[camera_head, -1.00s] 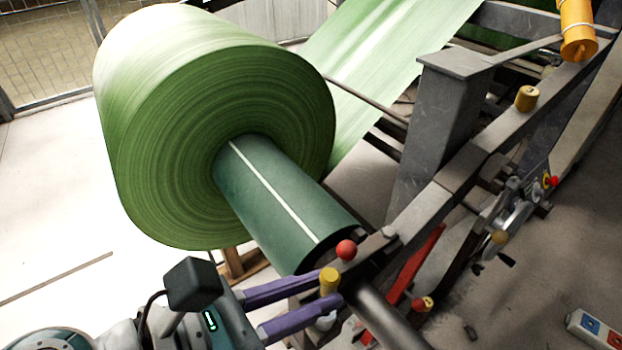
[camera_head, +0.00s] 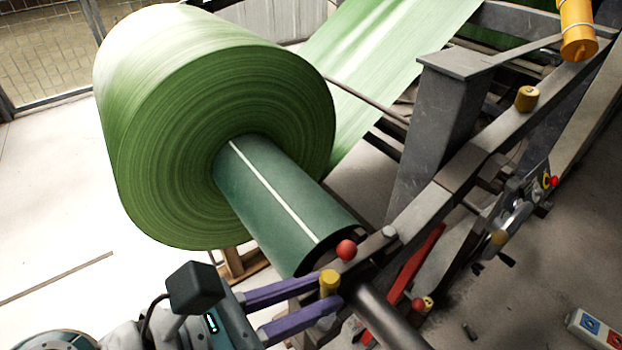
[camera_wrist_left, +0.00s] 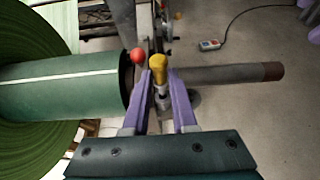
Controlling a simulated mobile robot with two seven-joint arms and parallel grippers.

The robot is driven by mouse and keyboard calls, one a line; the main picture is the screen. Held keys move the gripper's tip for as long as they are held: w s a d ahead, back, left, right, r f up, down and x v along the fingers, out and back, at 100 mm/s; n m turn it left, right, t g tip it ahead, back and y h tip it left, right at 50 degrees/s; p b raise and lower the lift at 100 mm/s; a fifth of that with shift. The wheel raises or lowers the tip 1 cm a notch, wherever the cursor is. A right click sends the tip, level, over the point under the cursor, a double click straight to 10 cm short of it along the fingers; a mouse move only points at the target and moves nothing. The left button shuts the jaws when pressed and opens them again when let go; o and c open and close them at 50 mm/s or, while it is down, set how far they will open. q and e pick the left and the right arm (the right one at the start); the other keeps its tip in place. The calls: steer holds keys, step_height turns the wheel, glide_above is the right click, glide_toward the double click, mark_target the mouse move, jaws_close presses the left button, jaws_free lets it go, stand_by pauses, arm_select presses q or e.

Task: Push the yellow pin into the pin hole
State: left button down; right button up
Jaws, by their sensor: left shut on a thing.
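The yellow pin (camera_head: 329,282) stands roughly upright beside the end of the green roll core, near a red ball knob. Its yellow head also shows in the left wrist view (camera_wrist_left: 158,62), with a metal shank below it between the purple fingers. My left gripper (camera_head: 331,299) is shut on the pin below its head. Its two fingers also show in the left wrist view (camera_wrist_left: 161,88), one on each side of the pin. The pin hole cannot be made out; the fingers and pin cover that spot.
The large green roll (camera_head: 200,140) and its dark green core (camera_head: 280,205) fill the left. The red ball knob (camera_head: 346,249) is close to the pin. A grey shaft (camera_head: 385,318) lies to its right. A grey frame beam (camera_head: 440,200) carries another yellow-topped part (camera_head: 526,98).

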arm_select(q)
steer(key=shift+f+b, duration=0.75)
steer(key=shift+f, duration=0.2)
steer(key=c, duration=1)
jaws_free()
steer(key=shift+c, duration=0.2)
steer(key=o, duration=0.6)
steer(key=shift+c, duration=0.2)
step_height(320, 180, up, 8)
steer(key=s+a+p, duration=0.1)
steer(key=a+p, duration=0.1)
steer(key=p, duration=0.7)
steer(key=shift+s+r, duration=0.15)
steer(key=shift+s, duration=0.1)
